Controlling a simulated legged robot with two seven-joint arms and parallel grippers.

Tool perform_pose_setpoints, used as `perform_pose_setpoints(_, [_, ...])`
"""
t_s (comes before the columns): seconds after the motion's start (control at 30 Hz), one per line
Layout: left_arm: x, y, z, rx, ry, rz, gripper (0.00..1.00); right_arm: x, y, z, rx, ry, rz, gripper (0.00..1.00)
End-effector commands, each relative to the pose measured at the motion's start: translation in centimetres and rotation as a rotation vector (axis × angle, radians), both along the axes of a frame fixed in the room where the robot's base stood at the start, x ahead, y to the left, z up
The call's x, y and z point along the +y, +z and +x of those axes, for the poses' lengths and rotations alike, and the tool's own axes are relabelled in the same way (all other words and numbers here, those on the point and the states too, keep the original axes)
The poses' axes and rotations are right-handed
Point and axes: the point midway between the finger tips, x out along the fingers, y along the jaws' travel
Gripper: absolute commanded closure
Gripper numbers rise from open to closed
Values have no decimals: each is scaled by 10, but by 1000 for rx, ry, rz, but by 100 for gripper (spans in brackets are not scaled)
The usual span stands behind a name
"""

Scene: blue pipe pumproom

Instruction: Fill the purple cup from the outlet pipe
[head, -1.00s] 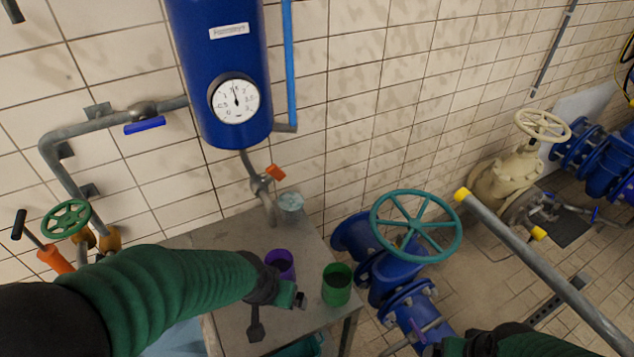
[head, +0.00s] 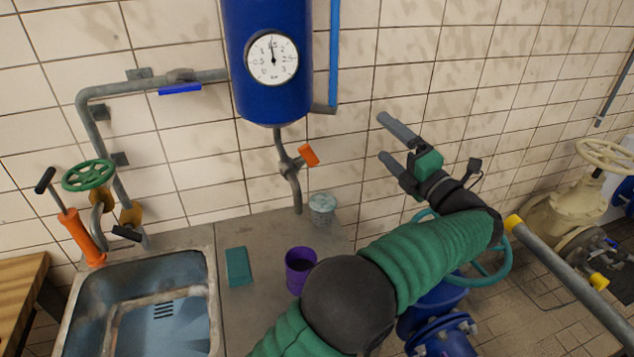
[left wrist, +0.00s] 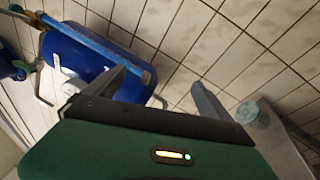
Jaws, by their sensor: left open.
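The purple cup (head: 299,270) stands upright on the grey counter (head: 240,305), beside my left forearm. The outlet pipe (head: 296,192) comes down under the blue tank (head: 268,75) and has an orange valve handle (head: 309,155). Its mouth is above the counter, behind the cup. My left gripper (head: 382,137) is open and empty, raised to the right of the handle and apart from it. Its open fingers also show in the left wrist view (left wrist: 158,80), with the tank (left wrist: 85,62) beyond. My right gripper is out of view.
A clear glass (head: 322,208) stands near the outlet pipe. A teal sponge (head: 238,266) lies between the cup and the sink (head: 150,315). A teal handwheel (head: 495,265) is partly behind my left arm. The air between gripper and orange handle is clear.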

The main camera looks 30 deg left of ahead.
Motion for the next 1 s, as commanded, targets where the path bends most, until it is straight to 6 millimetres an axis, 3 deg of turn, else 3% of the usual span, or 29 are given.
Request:
perform_pose_setpoints(0.03, [-8,-27,-19,-77,103,-70,5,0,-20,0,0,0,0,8])
perform_pose_setpoints(0.1, [-17,-44,-48,-157,238,-153,5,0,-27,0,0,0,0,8])
perform_pose_setpoints(0.2, [-26,-57,-72,-209,348,-210,5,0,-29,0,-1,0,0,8])
perform_pose_setpoints(0.3, [-21,-57,-78,-219,377,-224,5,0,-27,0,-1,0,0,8])
perform_pose_setpoints(0.47, [11,-56,-75,-216,379,-222,5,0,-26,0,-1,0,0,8])
perform_pose_setpoints(0.8, [97,-55,-67,-214,377,-219,5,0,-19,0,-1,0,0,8])
perform_pose_setpoints(1.0, [132,-56,-63,-215,374,-220,5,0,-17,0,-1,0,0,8])
